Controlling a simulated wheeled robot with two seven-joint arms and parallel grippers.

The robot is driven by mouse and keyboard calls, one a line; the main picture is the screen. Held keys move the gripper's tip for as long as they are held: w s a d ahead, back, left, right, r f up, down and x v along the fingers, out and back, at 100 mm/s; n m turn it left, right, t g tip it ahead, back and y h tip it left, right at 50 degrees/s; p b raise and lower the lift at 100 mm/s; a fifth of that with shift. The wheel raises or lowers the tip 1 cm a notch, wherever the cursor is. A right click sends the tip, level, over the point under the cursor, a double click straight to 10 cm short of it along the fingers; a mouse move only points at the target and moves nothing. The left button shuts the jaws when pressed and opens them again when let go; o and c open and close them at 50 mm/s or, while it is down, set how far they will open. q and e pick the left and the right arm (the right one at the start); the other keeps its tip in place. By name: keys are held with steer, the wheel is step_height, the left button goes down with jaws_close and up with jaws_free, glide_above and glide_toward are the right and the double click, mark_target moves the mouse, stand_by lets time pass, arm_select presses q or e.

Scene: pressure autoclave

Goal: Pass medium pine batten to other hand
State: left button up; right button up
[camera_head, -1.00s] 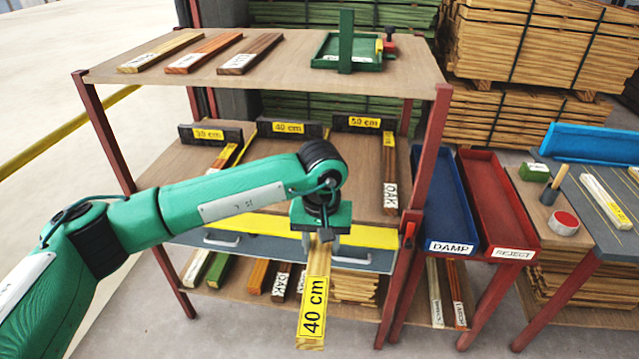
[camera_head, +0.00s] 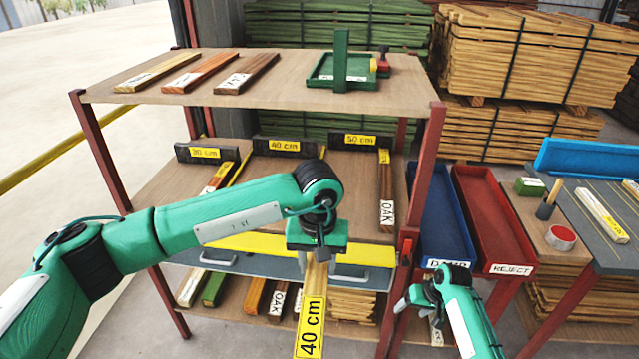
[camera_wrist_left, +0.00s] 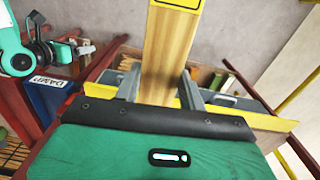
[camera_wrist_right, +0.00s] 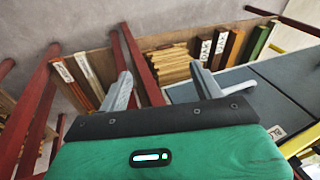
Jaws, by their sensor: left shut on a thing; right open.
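The medium pine batten (camera_head: 312,295) is pale wood with a yellow "40 cm" label. My left gripper (camera_head: 317,252) is shut on its upper end, and the batten hangs down in front of the rack. In the left wrist view the batten (camera_wrist_left: 168,55) lies between the two fingers of my left gripper (camera_wrist_left: 160,88), its label cut off by the frame edge. My right gripper (camera_head: 405,302) is open and empty, to the right of the batten and apart from it. In the right wrist view the fingers of my right gripper (camera_wrist_right: 165,85) are spread and the batten does not show.
The rack's upper shelf (camera_head: 270,88) holds sample boards and a green tray (camera_head: 322,72). A blue DAMP bin (camera_head: 447,215) and a red REJECT bin (camera_head: 497,215) stand behind my right arm. The rack's red post (camera_head: 410,215) is close to my right gripper.

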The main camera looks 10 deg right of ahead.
steer(key=w+a+r+n+y, duration=0.1)
steer(key=w+a+r+n, duration=0.25)
steer(key=r, duration=0.55)
steer(key=w+a+r+n+y, duration=0.2)
steer(key=a+r+n, duration=0.15)
steer(key=r, duration=0.55)
steer(key=w+a+r+n+y, duration=0.1)
steer(key=w+a+r+n, duration=0.25)
steer(key=r, duration=0.65)
steer(key=s+a+r+n+g, duration=0.2)
steer(key=a+r+n, duration=0.5)
steer(key=a+n, duration=0.35)
steer(key=s+a+r+n+g, duration=0.3)
steer(key=a+r+n, duration=0.55)
steer(key=a, duration=0.25)
steer(key=w+d+f+n+g+h, duration=0.1)
steer(key=d+n+g+h, duration=0.1)
steer(key=d+n+h, duration=0.45)
steer(key=x, duration=0.8)
steer(key=a+x, duration=0.1)
steer(key=x, duration=0.3)
steer(key=shift+w, duration=0.1)
